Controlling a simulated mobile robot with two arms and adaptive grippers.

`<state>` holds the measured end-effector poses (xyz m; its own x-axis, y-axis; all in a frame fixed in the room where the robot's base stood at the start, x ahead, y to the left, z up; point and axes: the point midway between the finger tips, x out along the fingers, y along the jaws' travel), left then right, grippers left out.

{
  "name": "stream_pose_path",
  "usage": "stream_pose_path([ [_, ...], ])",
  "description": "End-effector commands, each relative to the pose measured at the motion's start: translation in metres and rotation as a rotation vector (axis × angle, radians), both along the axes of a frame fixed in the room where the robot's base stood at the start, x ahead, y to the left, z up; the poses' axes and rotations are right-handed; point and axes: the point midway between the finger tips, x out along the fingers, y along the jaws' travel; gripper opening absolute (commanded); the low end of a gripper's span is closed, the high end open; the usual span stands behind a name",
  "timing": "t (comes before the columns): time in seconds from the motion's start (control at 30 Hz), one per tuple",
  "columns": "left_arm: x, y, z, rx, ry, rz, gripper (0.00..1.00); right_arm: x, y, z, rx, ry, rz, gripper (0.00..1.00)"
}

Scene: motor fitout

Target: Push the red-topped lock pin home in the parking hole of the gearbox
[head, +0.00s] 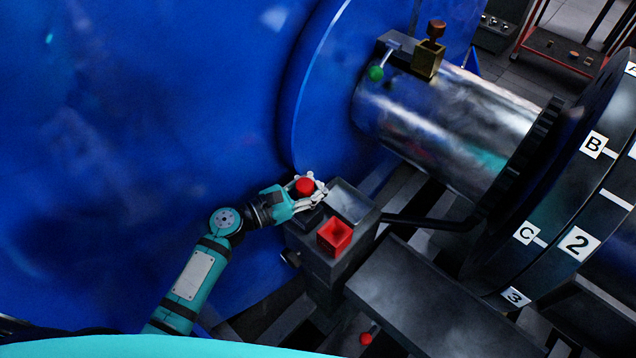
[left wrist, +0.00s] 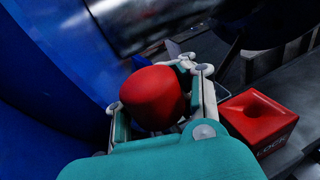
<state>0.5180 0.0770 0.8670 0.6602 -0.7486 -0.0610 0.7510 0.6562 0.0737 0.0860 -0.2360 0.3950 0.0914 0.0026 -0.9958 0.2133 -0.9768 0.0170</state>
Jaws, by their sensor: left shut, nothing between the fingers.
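The red-topped lock pin shows only its round red top (head: 304,186), which fills the middle of the left wrist view (left wrist: 153,97). Its shaft and the hole under it are hidden. My left gripper (head: 312,190) is shut, with its fingertips low around or just over the red top; I cannot tell whether they touch it. The dark gearbox block (head: 350,203) lies under and beside the gripper. A red square socket (head: 334,236) with a funnel mouth sits on it, marked "LOCK" in the left wrist view (left wrist: 258,118). My right gripper is not in view.
A large blue housing (head: 150,120) fills the left. A steel shaft (head: 440,120) runs to a dark lettered wheel (head: 560,200) at the right. A dark bar (head: 425,221) reaches from the gearbox towards the wheel. A green-knobbed lever (head: 376,73) stands above the shaft.

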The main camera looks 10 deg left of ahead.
Motion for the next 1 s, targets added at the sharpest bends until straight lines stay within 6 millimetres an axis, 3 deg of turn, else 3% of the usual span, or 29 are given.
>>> stream_pose_path([
  [1.0,0.0,0.0,-0.026,0.0,-0.001,0.0,0.0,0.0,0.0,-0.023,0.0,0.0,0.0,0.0],
])
